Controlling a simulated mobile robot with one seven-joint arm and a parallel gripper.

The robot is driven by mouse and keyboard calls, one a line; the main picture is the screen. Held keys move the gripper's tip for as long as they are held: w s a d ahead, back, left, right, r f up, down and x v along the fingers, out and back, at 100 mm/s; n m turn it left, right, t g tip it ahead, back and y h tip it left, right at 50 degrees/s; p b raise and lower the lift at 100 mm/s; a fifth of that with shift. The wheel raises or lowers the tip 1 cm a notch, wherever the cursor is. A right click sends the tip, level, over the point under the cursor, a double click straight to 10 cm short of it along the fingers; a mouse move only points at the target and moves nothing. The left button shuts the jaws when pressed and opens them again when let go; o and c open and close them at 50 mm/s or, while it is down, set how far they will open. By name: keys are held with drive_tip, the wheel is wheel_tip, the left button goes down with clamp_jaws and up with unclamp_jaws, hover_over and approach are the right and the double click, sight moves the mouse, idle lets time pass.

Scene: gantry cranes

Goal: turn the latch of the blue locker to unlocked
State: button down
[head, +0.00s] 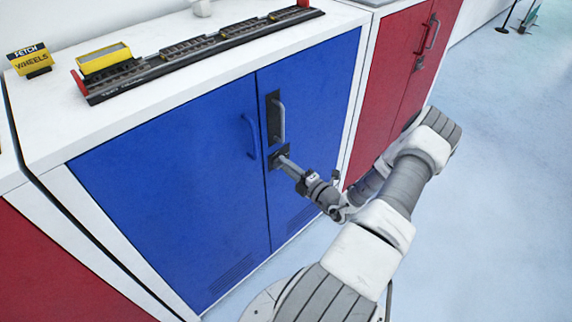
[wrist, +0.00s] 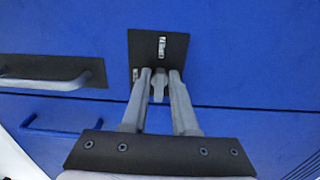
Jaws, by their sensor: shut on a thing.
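The blue locker (head: 180,170) has two doors, both closed. Its latch plate (head: 273,158) is a dark square below the handle of the right door, mostly covered by my gripper (head: 284,161) in the head view. In the wrist view the black latch plate (wrist: 174,46) carries two pale marks, one near its top and one at its left edge. The small grey latch lever (wrist: 158,88) stands between the two fingers of my gripper (wrist: 159,76), which are shut on it. I cannot read the marks.
A bar handle (head: 281,122) on a black plate is just above the latch, and a blue handle (head: 250,137) is on the left door. The white top (head: 50,130) bears a model train track (head: 190,50). Red lockers (head: 400,55) stand beside.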

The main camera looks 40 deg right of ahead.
drive_tip(key=shift+a, duration=0.1)
drive_tip(key=c, duration=0.9)
unclamp_jaws()
drive_tip(key=s, duration=0.5)
drive_tip(key=s+d+p, duration=0.1)
drive_tip(key=s, duration=1.1)
drive_tip(key=shift+s+d, duration=0.2)
